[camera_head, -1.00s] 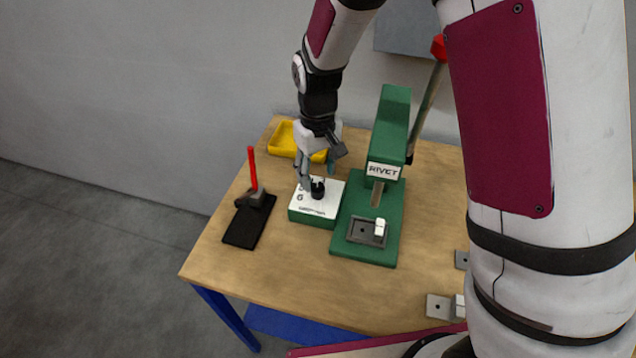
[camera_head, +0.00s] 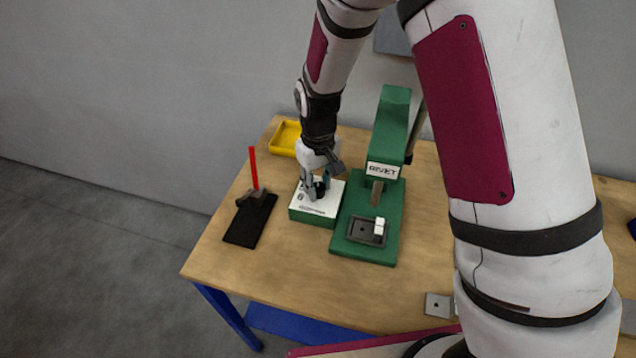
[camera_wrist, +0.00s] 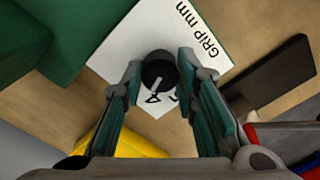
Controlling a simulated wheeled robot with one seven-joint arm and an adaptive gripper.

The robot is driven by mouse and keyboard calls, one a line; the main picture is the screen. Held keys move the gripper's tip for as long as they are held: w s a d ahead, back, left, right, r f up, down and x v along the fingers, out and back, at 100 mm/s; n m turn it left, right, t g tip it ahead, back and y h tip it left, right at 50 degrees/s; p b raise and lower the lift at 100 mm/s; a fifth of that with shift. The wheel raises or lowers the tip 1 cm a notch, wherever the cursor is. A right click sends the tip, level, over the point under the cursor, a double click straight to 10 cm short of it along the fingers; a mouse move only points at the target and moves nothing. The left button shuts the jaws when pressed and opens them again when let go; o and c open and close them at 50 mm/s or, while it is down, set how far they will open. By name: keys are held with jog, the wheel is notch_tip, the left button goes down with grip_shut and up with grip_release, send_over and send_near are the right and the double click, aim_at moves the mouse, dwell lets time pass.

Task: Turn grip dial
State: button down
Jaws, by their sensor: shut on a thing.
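The grip dial (camera_wrist: 157,72) is a black round knob with a white pointer line. It stands on the white top of a green box (camera_head: 309,217) lettered "GRIP mm" in the wrist view.
A green rivet press (camera_head: 393,125) stands close to the box's right. A red-handled tool (camera_head: 254,170) rests on a black mat (camera_head: 240,233) to the left. A yellow tray (camera_head: 284,139) lies behind. The wooden table (camera_head: 270,265) is bare in front.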

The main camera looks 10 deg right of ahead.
aim_at(318, 187)
jog(key=m, duration=0.4)
jog(key=shift+p, duration=0.35)
jog(key=c, duration=1.2)
grip_release()
jog(key=shift+c, duration=0.2)
notch_tip(318, 187, up, 12)
